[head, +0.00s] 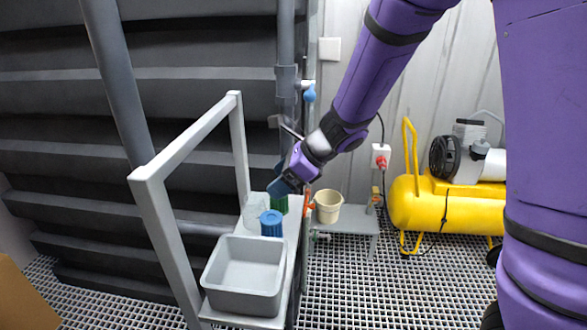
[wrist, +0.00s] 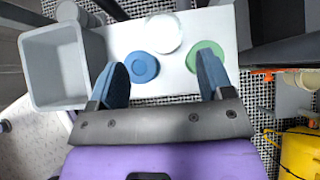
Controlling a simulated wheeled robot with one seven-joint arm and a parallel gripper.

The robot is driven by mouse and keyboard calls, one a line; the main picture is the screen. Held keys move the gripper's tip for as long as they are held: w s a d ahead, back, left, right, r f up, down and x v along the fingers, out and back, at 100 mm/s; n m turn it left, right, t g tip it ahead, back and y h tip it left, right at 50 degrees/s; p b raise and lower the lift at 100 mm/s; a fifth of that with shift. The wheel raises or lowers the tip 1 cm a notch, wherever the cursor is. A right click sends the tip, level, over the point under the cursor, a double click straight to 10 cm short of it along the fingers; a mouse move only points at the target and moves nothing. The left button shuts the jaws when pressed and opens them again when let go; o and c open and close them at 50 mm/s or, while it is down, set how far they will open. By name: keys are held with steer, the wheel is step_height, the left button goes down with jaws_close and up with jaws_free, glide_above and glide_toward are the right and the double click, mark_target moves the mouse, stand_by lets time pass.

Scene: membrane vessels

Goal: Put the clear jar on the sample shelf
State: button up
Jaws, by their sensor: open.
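The clear jar (head: 254,209) stands on a narrow light-grey bench, behind and left of a blue-lidded jar (head: 271,223). From above, in the wrist view, the clear jar (wrist: 163,34) shows as a whitish round near the bench's far edge. A green jar (head: 279,204) stands to its right. My gripper (wrist: 163,78) is open and empty, fingers spread above the bench. The blue lid (wrist: 141,67) is beside the left finger and the green lid (wrist: 206,56) is partly behind the right one. I cannot tell which surface is the sample shelf.
A grey bin (head: 245,272) sits at the near end of the bench, under a grey upright frame (head: 186,140). A beige bucket (head: 328,207) and a low grey surface (head: 347,221) are right of the bench. A yellow compressor (head: 440,205) stands farther right.

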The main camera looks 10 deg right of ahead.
steer(key=s+d+r+n+t+h, duration=0.1)
steer(key=s+d+r+n+h, duration=0.3)
steer(key=s+d+r+n, duration=0.4)
steer(key=s+d+r+n+t+h, duration=0.1)
steer(key=s+d+r+n+h, duration=0.3)
steer(key=s+d+r+n, duration=0.5)
steer(key=s+d+n, duration=0.3)
steer(key=s+n, duration=0.1)
steer(key=s, duration=0.3)
steer(key=shift+s, duration=0.15)
steer(key=o, duration=0.4)
steer(key=shift+s+d+r+n, duration=0.1)
steer(key=shift+s+d+n, duration=0.1)
steer(key=shift+s+n, duration=0.15)
steer(key=m+g+y, duration=0.2)
steer(key=m+y, duration=0.6)
steer(key=m, duration=1.4)
glide_above(258, 198)
steer(key=s+d, duration=0.3)
steer(key=d, duration=0.3)
step_height(258, 198, down, 18)
steer(key=r, duration=0.1)
steer(key=shift+w+x, duration=0.2)
steer(key=shift+x, duration=2.5)
steer(key=shift+w+x, duration=0.2)
steer(key=shift+x, duration=2.45)
